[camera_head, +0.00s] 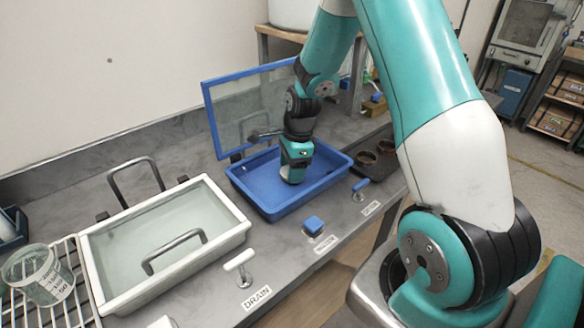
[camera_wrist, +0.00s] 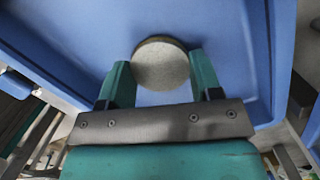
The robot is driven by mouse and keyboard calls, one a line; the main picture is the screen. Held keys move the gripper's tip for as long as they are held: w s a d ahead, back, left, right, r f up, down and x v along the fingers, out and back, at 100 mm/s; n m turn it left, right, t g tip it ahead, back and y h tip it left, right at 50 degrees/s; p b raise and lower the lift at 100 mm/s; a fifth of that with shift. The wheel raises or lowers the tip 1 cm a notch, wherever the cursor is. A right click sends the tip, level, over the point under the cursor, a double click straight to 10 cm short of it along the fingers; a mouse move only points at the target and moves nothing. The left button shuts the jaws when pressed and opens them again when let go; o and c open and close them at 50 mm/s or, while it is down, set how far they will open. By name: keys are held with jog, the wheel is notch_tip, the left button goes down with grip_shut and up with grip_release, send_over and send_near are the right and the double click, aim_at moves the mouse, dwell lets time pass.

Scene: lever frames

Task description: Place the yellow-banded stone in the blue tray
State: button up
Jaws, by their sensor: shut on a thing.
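The blue tray (camera_head: 248,190) stands on the grey bench, and its floor and walls fill much of the wrist view (camera_wrist: 258,75). My gripper (camera_head: 294,171) points down inside the tray's outline, near its middle. In the wrist view my gripper (camera_wrist: 158,72) has its two teal fingers shut on a round, grey, speckled stone (camera_wrist: 160,62). The stone shows only as a pale bit under the fingers in the head view (camera_head: 291,180). I cannot tell whether it touches the tray floor.
A blue-framed clear lid (camera_head: 206,112) stands raised behind the tray. A white-rimmed basin (camera_head: 236,226) with handles is to the left, beside a wire rack and beaker (camera_head: 38,274). A dark tray with brown cups (camera_head: 366,157) is to the right.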

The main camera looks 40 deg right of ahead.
jog(key=shift+f, duration=0.25)
jog(key=shift+f, duration=0.1)
jog(key=o, duration=0.9)
jog(key=shift+o, duration=0.2)
